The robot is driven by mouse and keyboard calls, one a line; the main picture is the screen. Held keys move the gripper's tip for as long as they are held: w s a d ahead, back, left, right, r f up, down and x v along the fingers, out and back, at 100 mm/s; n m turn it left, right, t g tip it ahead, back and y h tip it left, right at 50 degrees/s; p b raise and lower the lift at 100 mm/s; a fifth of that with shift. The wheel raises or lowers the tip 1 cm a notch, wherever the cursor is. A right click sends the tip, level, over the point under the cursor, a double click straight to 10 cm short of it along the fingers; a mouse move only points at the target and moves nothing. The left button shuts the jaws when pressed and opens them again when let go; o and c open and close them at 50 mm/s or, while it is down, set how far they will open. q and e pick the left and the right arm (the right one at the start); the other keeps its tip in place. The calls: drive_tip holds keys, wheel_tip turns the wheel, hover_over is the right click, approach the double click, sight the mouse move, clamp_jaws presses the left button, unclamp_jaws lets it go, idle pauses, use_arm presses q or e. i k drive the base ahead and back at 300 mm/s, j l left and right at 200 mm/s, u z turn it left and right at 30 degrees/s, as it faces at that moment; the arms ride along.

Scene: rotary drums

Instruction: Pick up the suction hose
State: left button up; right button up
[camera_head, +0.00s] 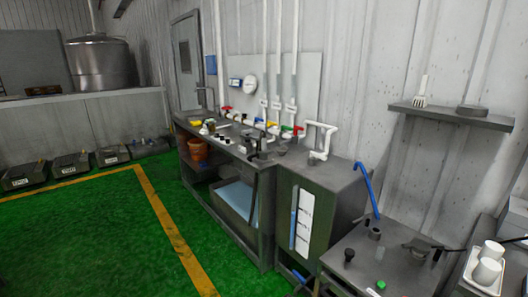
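A bright blue curved hose (368,190), which looks like the suction hose, stands at the right side of the grey cabinet. Its upper end bends over near the cabinet top, and its lower end drops toward the low metal table. I cannot tell whether its lower end touches anything. Neither of my grippers shows in the head view.
The grey cabinet (325,172) carries white pipes with coloured valve handles behind it. The low metal table (345,257) holds small dark fittings and a green button. A tray with white cups (487,271) is at right. The green floor (100,240) at left is clear.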

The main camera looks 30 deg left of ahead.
sight(264, 150)
drive_tip(key=j+z, duration=0.1)
drive_tip(key=z, duration=0.45)
drive_tip(key=j+z, duration=0.35)
drive_tip(key=j, duration=0.4)
drive_tip(key=j+z, duration=0.3)
drive_tip(key=j, duration=0.45)
drive_tip(key=k+j+z, duration=0.15)
drive_tip(key=j+z, duration=0.2)
drive_tip(key=j, duration=0.4)
